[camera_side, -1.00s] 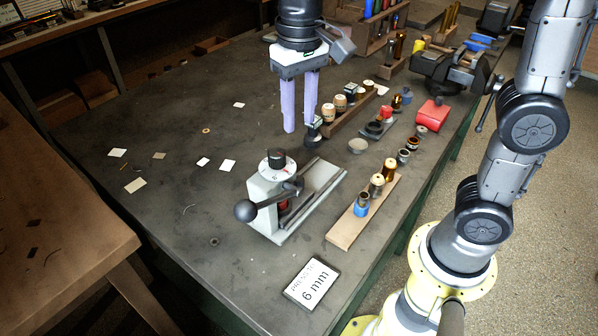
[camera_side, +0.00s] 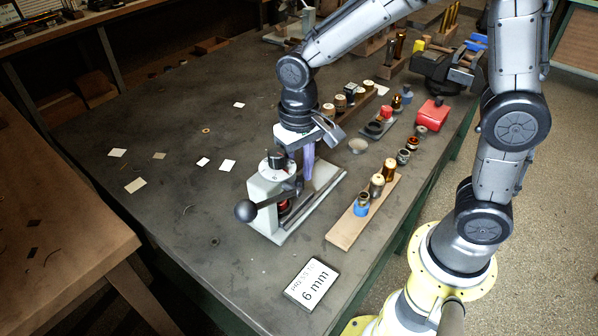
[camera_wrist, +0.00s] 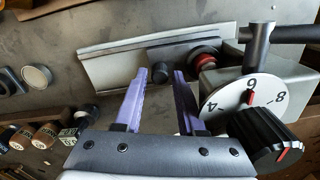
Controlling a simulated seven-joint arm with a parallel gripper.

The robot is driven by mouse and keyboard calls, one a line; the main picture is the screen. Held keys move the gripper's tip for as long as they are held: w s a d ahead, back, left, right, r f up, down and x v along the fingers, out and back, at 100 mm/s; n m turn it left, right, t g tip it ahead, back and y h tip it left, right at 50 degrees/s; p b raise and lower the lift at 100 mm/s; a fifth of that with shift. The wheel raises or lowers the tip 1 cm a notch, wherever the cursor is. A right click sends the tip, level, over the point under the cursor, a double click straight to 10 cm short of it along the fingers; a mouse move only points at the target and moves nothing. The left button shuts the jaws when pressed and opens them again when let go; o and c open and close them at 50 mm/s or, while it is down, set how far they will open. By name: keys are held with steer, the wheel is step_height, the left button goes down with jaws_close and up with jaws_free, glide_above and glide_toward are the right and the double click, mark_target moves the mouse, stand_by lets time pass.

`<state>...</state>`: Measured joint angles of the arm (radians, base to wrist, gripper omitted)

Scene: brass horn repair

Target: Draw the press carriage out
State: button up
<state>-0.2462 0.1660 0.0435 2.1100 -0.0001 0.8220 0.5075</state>
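The grey press (camera_side: 264,192) stands on the bench with a ball-ended lever (camera_side: 246,210), a dial and a long rail base (camera_side: 318,200). In the wrist view the press carriage (camera_wrist: 190,48) is a dark slide on the pale rail. It bears a black knob (camera_wrist: 160,70) and a red-rimmed round part (camera_wrist: 206,57). The dial (camera_wrist: 236,102) has its red mark by the 6. My gripper (camera_wrist: 160,76) is down over the rail, purple fingers apart, one on each side of the black knob. Contact cannot be told. In the side view my gripper (camera_side: 306,160) hides the knob.
A wooden strip (camera_side: 350,222) with several small parts lies right of the press. A 6 mm card (camera_side: 312,283) lies in front. Other part racks and a red box (camera_side: 433,114) stand behind to the right.

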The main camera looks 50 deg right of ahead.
steer(key=shift+f, duration=0.1)
jaws_close()
stand_by(1.4)
